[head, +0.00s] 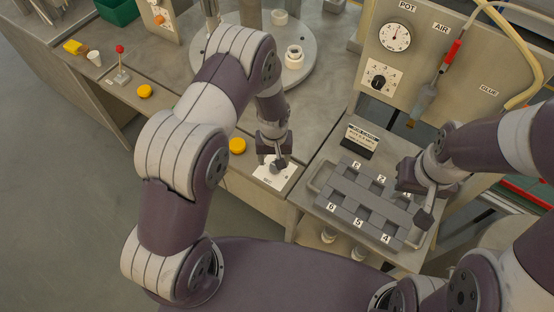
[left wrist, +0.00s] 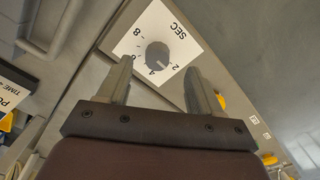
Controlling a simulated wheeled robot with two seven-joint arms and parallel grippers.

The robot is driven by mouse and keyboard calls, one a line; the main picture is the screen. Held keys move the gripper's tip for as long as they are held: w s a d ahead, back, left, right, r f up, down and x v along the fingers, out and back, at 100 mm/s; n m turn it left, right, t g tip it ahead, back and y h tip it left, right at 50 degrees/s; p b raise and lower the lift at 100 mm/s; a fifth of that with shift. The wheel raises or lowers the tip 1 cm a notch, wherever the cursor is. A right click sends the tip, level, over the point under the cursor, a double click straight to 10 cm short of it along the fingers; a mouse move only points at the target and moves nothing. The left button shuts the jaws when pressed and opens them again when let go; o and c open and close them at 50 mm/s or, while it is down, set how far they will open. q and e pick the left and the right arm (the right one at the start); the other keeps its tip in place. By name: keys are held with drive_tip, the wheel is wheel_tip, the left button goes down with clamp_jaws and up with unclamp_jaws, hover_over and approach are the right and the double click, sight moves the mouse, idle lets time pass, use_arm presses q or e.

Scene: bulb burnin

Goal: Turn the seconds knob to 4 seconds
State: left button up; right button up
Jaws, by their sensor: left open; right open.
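The seconds knob (left wrist: 158,55) is a round dark grey knob on a white dial plate (left wrist: 182,48) marked SEC, with 2, 4 and 8 readable. A small light mark on the knob seems to face the 2. My left gripper (left wrist: 158,68) is open, its two fingers on either side of the knob's near side, apparently not touching it. In the head view, the left gripper (head: 273,158) hangs over the dial plate (head: 268,181) and mostly hides the knob. My right gripper (head: 420,197) is open and empty above the right side of a grey numbered rack (head: 345,213).
A yellow button (head: 237,146) is close to the left gripper, on the bench edge. A small sign (head: 361,140) stands behind the rack. A panel with a POT gauge (head: 395,37) and a black dial (head: 379,77) rises behind. A round plate (head: 305,62) stands farther back.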

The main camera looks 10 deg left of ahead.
sight(274, 166)
use_arm(q)
drive_tip(key=f, duration=0.2)
drive_tip(key=w+f, duration=0.1)
drive_tip(key=f, duration=0.1)
drive_tip(key=shift+d+f+p, duration=0.2)
drive_tip(key=shift+f+p, duration=0.05)
drive_tip(key=shift+p, duration=0.05)
drive_tip(key=shift+s+a+f, duration=0.15)
drive_tip(key=shift+s+a, duration=0.05)
drive_tip(key=shift+s, duration=0.1)
drive_tip(key=shift+w, duration=0.1)
drive_tip(key=shift+w+d, duration=0.1)
drive_tip(key=shift+d, duration=0.05)
drive_tip(key=c, duration=1)
drive_tip(key=shift+c, duration=0.2)
use_arm(e)
drive_tip(key=shift+w+r, duration=0.4)
drive_tip(key=shift+r, duration=0.05)
